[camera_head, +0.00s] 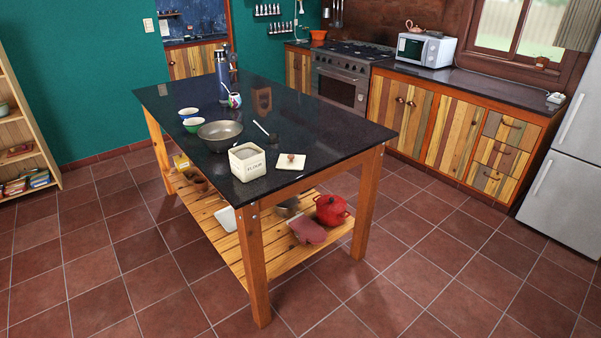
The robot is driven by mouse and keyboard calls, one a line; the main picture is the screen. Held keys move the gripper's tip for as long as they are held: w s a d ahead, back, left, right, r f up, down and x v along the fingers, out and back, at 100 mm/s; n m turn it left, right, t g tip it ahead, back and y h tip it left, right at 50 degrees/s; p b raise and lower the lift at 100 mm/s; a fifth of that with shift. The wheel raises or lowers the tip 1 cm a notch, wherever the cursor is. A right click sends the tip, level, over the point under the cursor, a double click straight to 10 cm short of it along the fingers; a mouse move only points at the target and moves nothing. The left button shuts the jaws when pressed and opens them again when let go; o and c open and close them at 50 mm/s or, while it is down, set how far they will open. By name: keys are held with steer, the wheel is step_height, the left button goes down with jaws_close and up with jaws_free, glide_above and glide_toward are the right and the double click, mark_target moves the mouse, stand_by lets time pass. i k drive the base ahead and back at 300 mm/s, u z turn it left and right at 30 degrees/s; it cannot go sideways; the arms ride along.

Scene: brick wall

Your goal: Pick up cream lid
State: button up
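The cream lid (291,161) lies flat on the dark top of the island table (321,133), near its front right end. It is square with a small brown knob on top. The open cream flour canister (247,162) stands just left of it, with a small gap between them. My gripper does not show in the head view.
A red pot (331,209) sits on the lower shelf. The floor around the table is clear.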

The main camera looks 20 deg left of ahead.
mark_target(287, 162)
steer(key=z, duration=0.8)
steer(key=k, duration=0.25)
steer(key=u, duration=2.55)
steer(key=i, duration=1.1)
steer(key=u, duration=0.1)
